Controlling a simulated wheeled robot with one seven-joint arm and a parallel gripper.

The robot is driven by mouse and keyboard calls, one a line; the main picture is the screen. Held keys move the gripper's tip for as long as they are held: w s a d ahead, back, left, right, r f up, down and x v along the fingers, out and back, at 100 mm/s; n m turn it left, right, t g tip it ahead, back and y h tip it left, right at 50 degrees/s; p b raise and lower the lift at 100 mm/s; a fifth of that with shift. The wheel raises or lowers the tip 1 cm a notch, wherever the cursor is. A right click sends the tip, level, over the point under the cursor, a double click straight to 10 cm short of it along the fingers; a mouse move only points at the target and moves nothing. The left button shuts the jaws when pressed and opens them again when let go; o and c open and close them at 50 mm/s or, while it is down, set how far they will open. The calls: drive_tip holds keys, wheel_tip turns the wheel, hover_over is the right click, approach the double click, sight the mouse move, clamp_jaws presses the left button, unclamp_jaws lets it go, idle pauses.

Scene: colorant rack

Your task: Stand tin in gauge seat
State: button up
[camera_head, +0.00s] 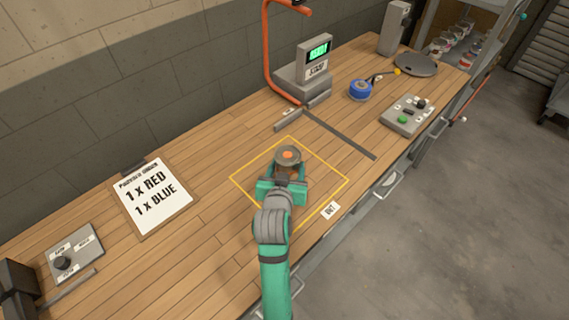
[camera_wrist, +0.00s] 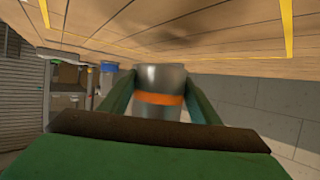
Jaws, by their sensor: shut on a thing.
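My gripper (camera_head: 284,177) is over the yellow-outlined square (camera_head: 240,179) on the wooden bench. It is shut on a grey tin (camera_head: 288,153) with an orange mark on its top. In the wrist view, the tin (camera_wrist: 160,78) shows as a grey cylinder with an orange band, between the two green fingers. A dark shadow lies on the bench by the tin; I cannot tell whether the tin touches the wood. A grey device with a green display (camera_head: 315,58) stands at the back beside an orange frame (camera_head: 266,55). I cannot tell which part is the gauge seat.
An order sheet (camera_head: 153,198) and a knob box (camera_head: 75,251) lie left. A blue round object (camera_head: 360,90), a button box (camera_head: 408,116) and a round grey plate (camera_head: 416,65) are right. A dark strip (camera_head: 340,135) crosses the bench. Shelved tins stand far right.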

drive_tip(key=f, duration=0.3)
drive_tip(key=shift+w+d, duration=0.25)
drive_tip(key=shift+w, duration=0.15)
drive_tip(key=shift+f, duration=0.5)
drive_tip(key=shift+f, duration=0.15)
drive_tip(key=o, duration=1.3)
drive_tip(key=shift+o, duration=0.2)
drive_tip(key=shift+s, duration=0.15)
drive_tip(key=v, duration=1.2)
